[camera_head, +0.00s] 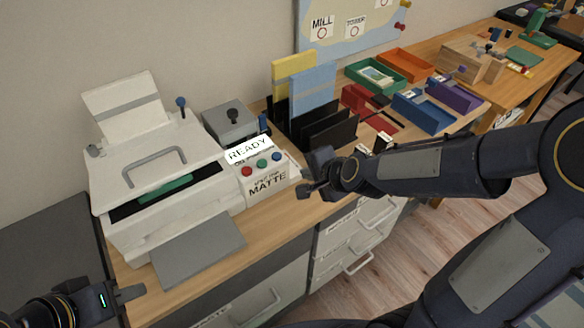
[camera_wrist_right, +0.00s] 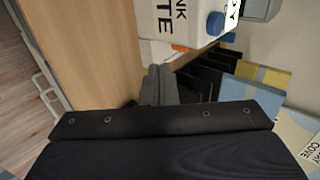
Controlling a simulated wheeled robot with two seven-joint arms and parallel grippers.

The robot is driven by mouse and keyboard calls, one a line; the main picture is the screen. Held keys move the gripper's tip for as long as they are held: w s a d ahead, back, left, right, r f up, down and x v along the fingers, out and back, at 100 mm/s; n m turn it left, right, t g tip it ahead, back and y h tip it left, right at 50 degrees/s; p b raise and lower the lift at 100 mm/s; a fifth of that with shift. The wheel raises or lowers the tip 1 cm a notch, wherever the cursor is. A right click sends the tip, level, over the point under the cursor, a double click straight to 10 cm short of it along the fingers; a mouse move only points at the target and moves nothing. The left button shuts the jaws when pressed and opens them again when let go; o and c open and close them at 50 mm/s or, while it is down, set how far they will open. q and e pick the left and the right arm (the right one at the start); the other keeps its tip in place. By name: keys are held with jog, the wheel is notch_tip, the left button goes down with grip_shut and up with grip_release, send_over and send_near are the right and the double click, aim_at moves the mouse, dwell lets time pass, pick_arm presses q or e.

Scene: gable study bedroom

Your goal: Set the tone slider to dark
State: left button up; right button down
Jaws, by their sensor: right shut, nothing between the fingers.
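The white control box (camera_head: 267,187) stands beside the printer, with a READY display (camera_head: 249,148), red, green and blue buttons, and a MATTE label. Part of this box shows upside down at the top of the right wrist view (camera_wrist_right: 185,30), with a small orange piece (camera_wrist_right: 180,47) low on it. I cannot make out for certain which part is the tone slider. My right gripper (camera_head: 306,190) is shut and empty, just right of the box; its fingers (camera_wrist_right: 158,85) also show in the wrist view. My left gripper (camera_head: 131,293) is low at the left, its jaws unclear.
A white printer (camera_head: 165,150) with a grey handle stands left of the box, its grey tray (camera_head: 198,250) reaching forward. A grey box (camera_head: 229,122) with a dark knob is behind. Black dividers (camera_head: 330,130) stand close behind my right gripper. Drawers (camera_head: 350,240) are below the desk edge.

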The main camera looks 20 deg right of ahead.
jog(key=x, duration=0.4)
jog(key=shift+s+f+b, duration=0.1)
jog(key=shift+b, duration=0.3)
jog(key=shift+w+a+r+p, duration=0.2)
jog(key=shift+w+p, duration=0.15)
jog(key=shift+w, duration=0.25)
jog(key=shift+w+a+r+p, duration=0.2)
jog(key=shift+w+p, duration=0.1)
jog(key=shift+w, duration=0.3)
jog(key=shift+w+a, duration=0.15)
jog(key=shift+w, duration=0.4)
jog(key=shift+w+a+p, duration=0.2)
jog(key=shift+w, duration=0.35)
jog(key=shift+w+a+p, duration=0.15)
jog(key=shift+w+a, duration=0.05)
jog(key=shift+w, duration=0.5)
